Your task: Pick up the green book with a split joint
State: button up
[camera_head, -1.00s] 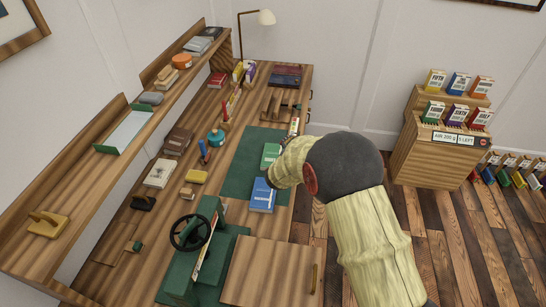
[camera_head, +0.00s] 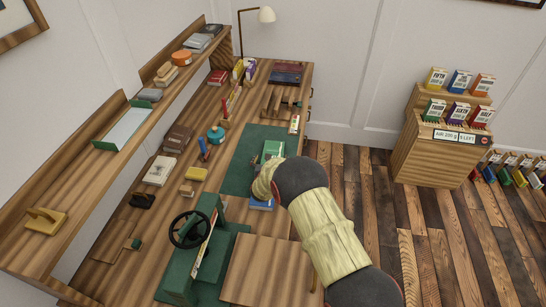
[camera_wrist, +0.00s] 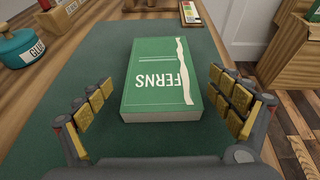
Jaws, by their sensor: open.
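The green book (camera_wrist: 160,75), titled FERNS, lies flat on the dark green mat (camera_wrist: 60,120). A pale torn strip runs down its cover near the right side. In the head view the book (camera_head: 272,149) shows partly, just beyond my arm. My gripper (camera_wrist: 161,103) is open and empty, with one padded finger on each side of the book's near end. The fingers look apart from the book, with mat showing between. A blue book (camera_head: 261,204) lies on the near side, partly hidden by my arm.
A teal glue pot (camera_wrist: 20,47) stands left of the mat. A green press with a black handwheel (camera_head: 189,231) stands at the near end of the bench. A small colour-striped card (camera_wrist: 190,13) lies beyond the book.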

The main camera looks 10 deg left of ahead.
jog(key=shift+x, duration=0.75)
jog(key=shift+r, duration=0.15)
jog(key=c, duration=1.4)
